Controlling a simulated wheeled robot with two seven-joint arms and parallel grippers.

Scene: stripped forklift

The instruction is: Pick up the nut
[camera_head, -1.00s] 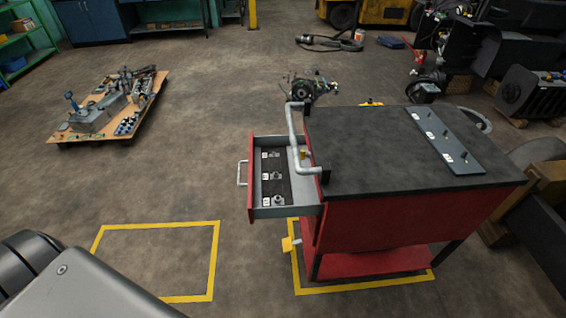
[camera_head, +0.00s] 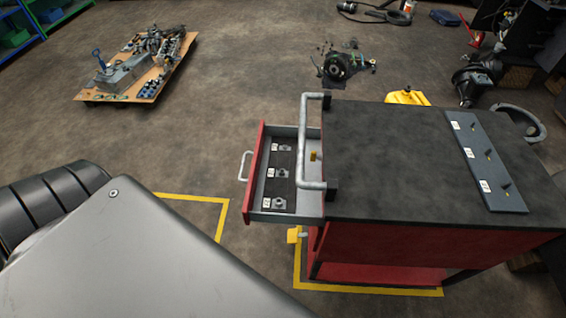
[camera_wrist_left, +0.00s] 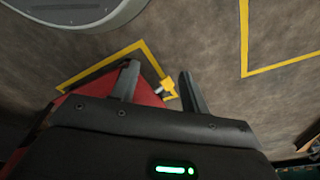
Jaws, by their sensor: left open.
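Several small grey nuts lie beside white labels in the open drawer (camera_head: 254,200) of the red cart. A far nut (camera_head: 285,147), a middle nut (camera_head: 282,173) and a near nut (camera_head: 280,203) show in the head view. Which one the task means I cannot tell. In the left wrist view my left gripper (camera_wrist_left: 160,85) is open with nothing between its fingers, above the floor and a red part of the cart. My left arm fills the lower left of the head view, and its gripper is not visible there. My right gripper is not in view.
The cart's black top (camera_head: 400,150) carries a dark strip (camera_head: 483,160) with pegs and labels. A grey handle rail (camera_head: 313,140) stands beside the drawer. A pallet of parts (camera_head: 140,75) lies at far left. Floor left of the drawer is clear.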

